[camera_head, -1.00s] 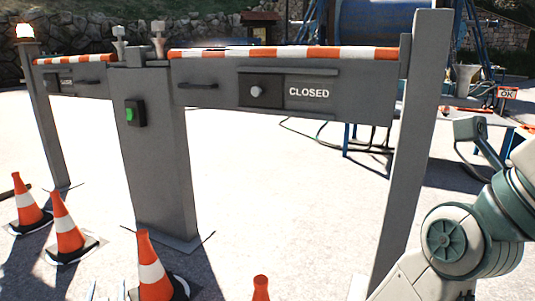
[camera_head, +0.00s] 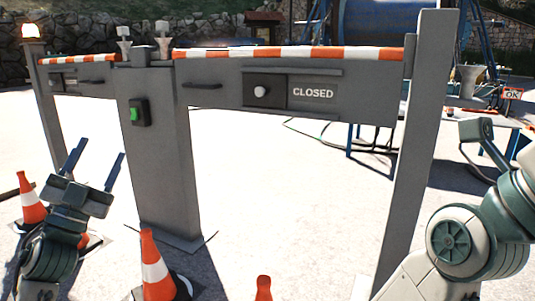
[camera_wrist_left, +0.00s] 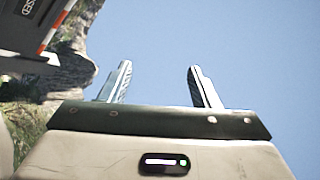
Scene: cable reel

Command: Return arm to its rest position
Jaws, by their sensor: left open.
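My left gripper (camera_head: 96,165) is in the lower left of the head view, pointing up, with its two fingers spread apart and nothing between them. In the left wrist view its fingers (camera_wrist_left: 160,85) stand apart against blue sky. It is apart from the grey gate post (camera_head: 155,165), which stands to its right. My right arm (camera_head: 485,235) comes in at the lower right of the head view, bent. Its gripper is not clearly visible.
A grey gate with a striped top and a panel reading CLOSED (camera_head: 313,92) spans the view. Traffic cones (camera_head: 154,265) stand at the lower left, one partly behind my left arm. A blue reel (camera_head: 385,25) is behind the gate.

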